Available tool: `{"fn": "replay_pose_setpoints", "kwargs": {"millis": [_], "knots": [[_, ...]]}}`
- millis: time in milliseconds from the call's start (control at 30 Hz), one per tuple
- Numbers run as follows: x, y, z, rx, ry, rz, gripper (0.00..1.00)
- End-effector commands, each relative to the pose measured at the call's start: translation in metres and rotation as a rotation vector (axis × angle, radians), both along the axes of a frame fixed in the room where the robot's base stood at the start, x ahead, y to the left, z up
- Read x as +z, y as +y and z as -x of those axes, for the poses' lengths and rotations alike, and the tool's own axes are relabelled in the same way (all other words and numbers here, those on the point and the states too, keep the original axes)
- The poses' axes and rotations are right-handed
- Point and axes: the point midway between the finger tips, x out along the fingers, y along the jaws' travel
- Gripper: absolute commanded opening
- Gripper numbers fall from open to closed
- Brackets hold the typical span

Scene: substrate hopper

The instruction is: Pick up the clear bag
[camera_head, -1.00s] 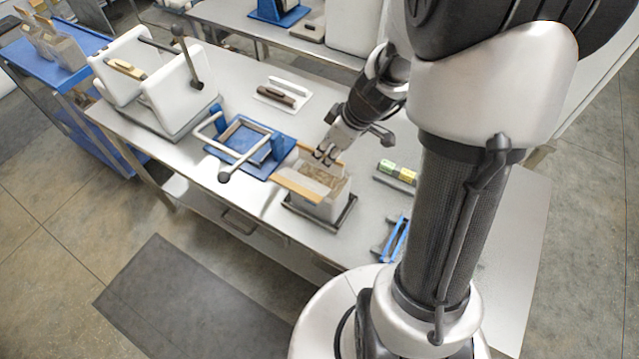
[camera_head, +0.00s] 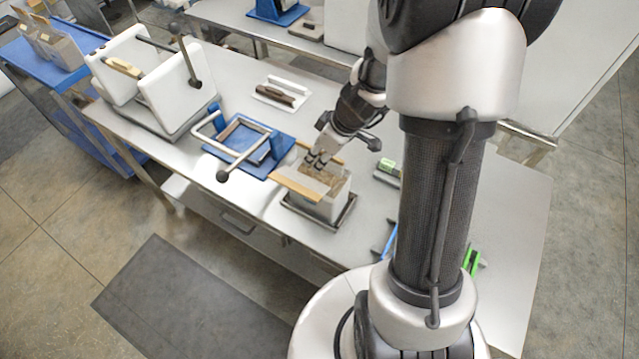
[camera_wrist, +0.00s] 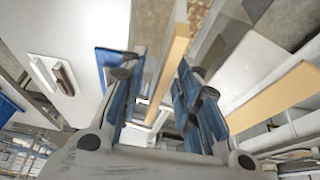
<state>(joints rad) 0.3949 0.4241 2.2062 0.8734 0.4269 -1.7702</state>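A clear-walled bag or bin with brown substrate inside (camera_head: 326,207) stands upright in a dark tray on the steel table. I cannot tell for sure that it is the clear bag. A tan strip (camera_head: 298,185) runs along its near left edge and another along the far edge. My gripper (camera_head: 317,160) is over its open top, pointing down. In the wrist view my gripper (camera_wrist: 156,80) has its blue-padded fingers apart. Whether a finger touches the bag is unclear.
A blue frame stand (camera_head: 240,145) is left of the bag. A white press-like box (camera_head: 180,90) is at the table's left end. A blue cart (camera_head: 75,37) holds several similar bags (camera_head: 50,45). A green block (camera_head: 388,165) is to the right.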

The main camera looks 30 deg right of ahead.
Motion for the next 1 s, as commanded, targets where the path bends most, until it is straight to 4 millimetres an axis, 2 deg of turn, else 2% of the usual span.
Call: {"fn": "replay_pose_setpoints", "kwargs": {"millis": [900, 1000], "knots": [[-0.0037, 0.0, 0.0001, 0.0, 0.0, 0.0, 0.3], [-0.0037, 0.0, 0.0001, 0.0, 0.0, 0.0, 0.24]]}}
